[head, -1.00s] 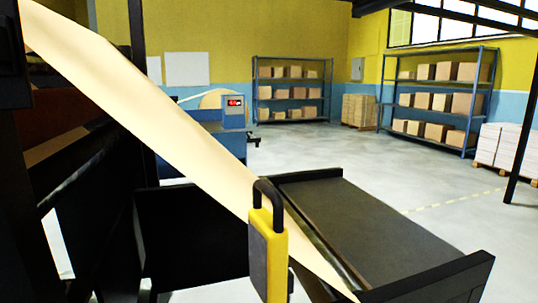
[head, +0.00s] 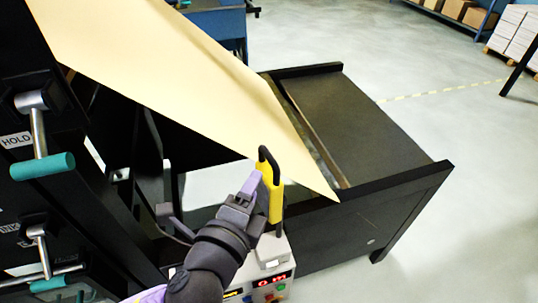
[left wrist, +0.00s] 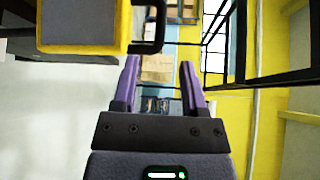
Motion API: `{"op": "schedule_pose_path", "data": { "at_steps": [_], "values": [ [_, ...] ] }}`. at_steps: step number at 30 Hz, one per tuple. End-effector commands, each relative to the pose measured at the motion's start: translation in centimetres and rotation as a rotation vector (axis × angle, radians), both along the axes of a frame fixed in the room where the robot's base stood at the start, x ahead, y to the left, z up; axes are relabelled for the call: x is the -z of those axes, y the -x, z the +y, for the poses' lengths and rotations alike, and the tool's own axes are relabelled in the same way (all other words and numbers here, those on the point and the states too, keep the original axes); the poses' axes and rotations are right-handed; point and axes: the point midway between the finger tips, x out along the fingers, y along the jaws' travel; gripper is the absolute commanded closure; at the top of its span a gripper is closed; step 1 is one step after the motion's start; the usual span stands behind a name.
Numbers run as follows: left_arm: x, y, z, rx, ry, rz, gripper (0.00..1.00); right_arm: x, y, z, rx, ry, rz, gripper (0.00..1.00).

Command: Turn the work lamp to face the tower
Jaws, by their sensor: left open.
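The work lamp (head: 277,203) is a yellow housing with a black loop handle. It stands upright near the middle of the head view, in front of the pale paper web. My left gripper (head: 247,188) has purple fingers and is close on the lamp's left side, partly covering it. In the left wrist view the lamp (left wrist: 84,48) shows its grey panel and yellow rim at upper left. The gripper (left wrist: 160,70) is open there, with nothing visible between its fingers and the lamp's handle beside the left finger. Contact cannot be told. My right gripper is out of view.
A black upright frame (head: 95,215) with teal-handled levers (head: 42,166) and a HOLD label stands at left. The paper web (head: 170,75) slopes down towards a black table (head: 370,125). A control box (head: 268,285) with a red display sits below the lamp. Floor at right is clear.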

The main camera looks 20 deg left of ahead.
Motion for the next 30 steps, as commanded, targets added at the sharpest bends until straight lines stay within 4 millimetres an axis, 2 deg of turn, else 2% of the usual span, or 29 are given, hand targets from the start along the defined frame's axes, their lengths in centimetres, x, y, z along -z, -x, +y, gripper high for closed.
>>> {"op": "schedule_pose_path", "data": {
  "at_steps": [6,12,17,25,30],
  "values": [
    [0.2,-4.5,-0.1,-0.003,-0.002,-0.002,0.45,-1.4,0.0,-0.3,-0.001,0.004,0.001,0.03],
    [0.9,-8.0,-0.2,-0.004,0.001,0.003,0.45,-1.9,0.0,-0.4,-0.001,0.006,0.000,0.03],
    [1.1,-9.2,-0.3,-0.003,0.003,0.003,0.45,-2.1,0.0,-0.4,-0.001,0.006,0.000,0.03],
    [1.2,-9.4,-0.3,-0.003,0.003,0.005,0.45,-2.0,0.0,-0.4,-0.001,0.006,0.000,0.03],
    [1.2,-9.4,-0.3,-0.003,0.003,0.005,0.81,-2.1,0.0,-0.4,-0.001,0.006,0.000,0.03]
  ]
}}
